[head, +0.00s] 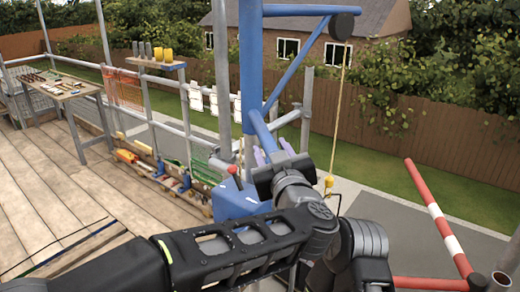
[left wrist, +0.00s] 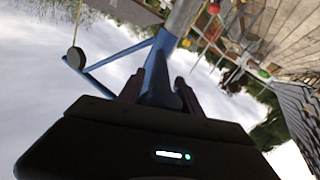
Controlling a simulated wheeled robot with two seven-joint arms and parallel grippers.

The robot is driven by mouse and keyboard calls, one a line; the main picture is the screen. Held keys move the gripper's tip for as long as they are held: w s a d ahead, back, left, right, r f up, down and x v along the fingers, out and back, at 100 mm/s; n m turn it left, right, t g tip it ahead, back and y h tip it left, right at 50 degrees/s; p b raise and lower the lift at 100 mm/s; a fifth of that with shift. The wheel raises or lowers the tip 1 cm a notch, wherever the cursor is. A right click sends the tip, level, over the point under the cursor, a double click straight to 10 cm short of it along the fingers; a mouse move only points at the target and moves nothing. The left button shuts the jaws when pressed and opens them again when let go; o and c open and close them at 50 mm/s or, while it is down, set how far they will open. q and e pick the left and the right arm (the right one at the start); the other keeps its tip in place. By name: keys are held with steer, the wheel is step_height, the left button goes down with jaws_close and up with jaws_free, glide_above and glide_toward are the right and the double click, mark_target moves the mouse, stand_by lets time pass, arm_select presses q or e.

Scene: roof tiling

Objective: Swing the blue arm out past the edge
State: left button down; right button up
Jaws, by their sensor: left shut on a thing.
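The blue arm (head: 296,10) reaches right from the top of the blue post (head: 251,70), with a slanting blue brace below it and a dark pulley wheel (head: 342,26) at its tip. A rope hangs from the wheel to a yellow piece with a hook (head: 329,182). My left gripper (head: 270,158) is shut on a blue bar (head: 262,130) that slants down from the post. In the left wrist view, the fingers (left wrist: 159,92) stand on either side of this bar (left wrist: 157,75), and the wheel (left wrist: 76,57) shows at the left. My right gripper is not in view.
A blue box with a red-knobbed lever (head: 232,171) is at the post's foot. Grey rails (head: 170,122) edge the plank deck (head: 40,190). A red-and-white barrier (head: 436,208) stands at the right. A tool table (head: 55,88) is far left. Grass and paving lie below, beyond the rails.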

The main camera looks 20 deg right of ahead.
arm_select(q)
steer(key=shift+d+y, duration=0.3)
steer(key=shift+d, duration=0.15)
steer(key=shift+r, duration=0.1)
steer(key=c, duration=1.1)
jaws_free()
step_height(320, 180, up, 10)
steer(key=shift+f, duration=0.1)
